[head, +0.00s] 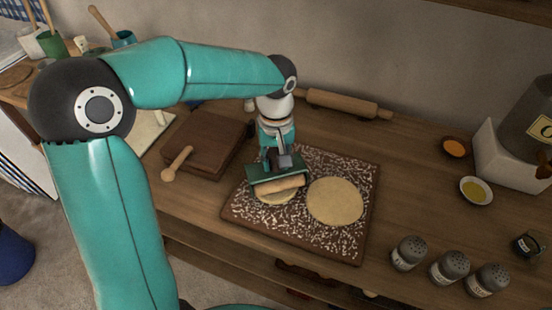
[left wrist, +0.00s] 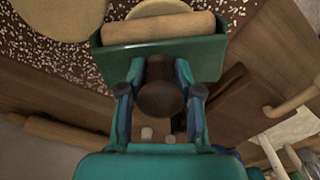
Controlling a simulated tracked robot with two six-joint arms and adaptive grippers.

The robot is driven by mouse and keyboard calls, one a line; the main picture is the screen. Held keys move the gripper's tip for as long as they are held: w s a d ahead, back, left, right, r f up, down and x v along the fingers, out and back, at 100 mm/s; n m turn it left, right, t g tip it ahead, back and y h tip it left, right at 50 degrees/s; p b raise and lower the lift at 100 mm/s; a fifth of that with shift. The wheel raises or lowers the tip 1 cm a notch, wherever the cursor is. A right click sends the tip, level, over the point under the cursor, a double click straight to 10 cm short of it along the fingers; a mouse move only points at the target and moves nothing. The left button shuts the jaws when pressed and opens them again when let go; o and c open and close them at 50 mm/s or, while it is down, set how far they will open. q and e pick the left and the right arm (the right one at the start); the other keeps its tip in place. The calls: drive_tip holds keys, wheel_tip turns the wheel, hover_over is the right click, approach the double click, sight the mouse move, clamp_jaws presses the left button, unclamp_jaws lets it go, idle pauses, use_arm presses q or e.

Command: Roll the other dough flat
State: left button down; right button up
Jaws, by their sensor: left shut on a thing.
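My left gripper (head: 280,160) is shut on the dark brown handle of a hand roller with a green housing and a pale wooden roller (head: 279,186). In the left wrist view the handle (left wrist: 160,98) sits between the fingers, with the roller (left wrist: 158,28) beyond it. The roller is over or on a pale dough (head: 277,198), which is partly hidden; contact is hard to tell. A wide, flat, round dough (head: 335,201) lies just right of it. Both are on a floured brown board (head: 298,238). My right gripper is out of view.
A wooden rolling pin (head: 342,104) lies along the wall behind. A brown board (head: 207,144) and a wooden-handled tool (head: 177,164) are at left. Several shakers (head: 449,268) stand at front right, with small bowls (head: 476,190) behind them.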

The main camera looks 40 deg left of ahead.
sight(279, 181)
use_arm(q)
drive_tip(key=shift+f+b, duration=0.35)
drive_tip(key=shift+f, duration=0.1)
drive_tip(key=shift+w+a, duration=0.25)
drive_tip(key=shift+a, duration=0.1)
drive_tip(key=shift+w+a+f+p, duration=0.15)
drive_tip(key=shift+w+a+p, duration=0.15)
drive_tip(key=shift+w+a, duration=0.3)
drive_tip(key=shift+s+d, duration=0.45)
drive_tip(key=shift+d, duration=0.05)
drive_tip(key=shift+s+d+f+b, duration=0.2)
drive_tip(key=shift+s+d+b, duration=0.3)
drive_tip(key=shift+b, duration=0.15)
drive_tip(key=shift+s+d+r+b, duration=0.1)
drive_tip(key=shift+s+d+b, duration=0.1)
drive_tip(key=shift+s+d, duration=0.3)
drive_tip(key=shift+s+d+b, duration=0.15)
drive_tip(key=shift+s+d, duration=0.1)
drive_tip(key=shift+d, duration=0.3)
drive_tip(key=shift+r, duration=0.15)
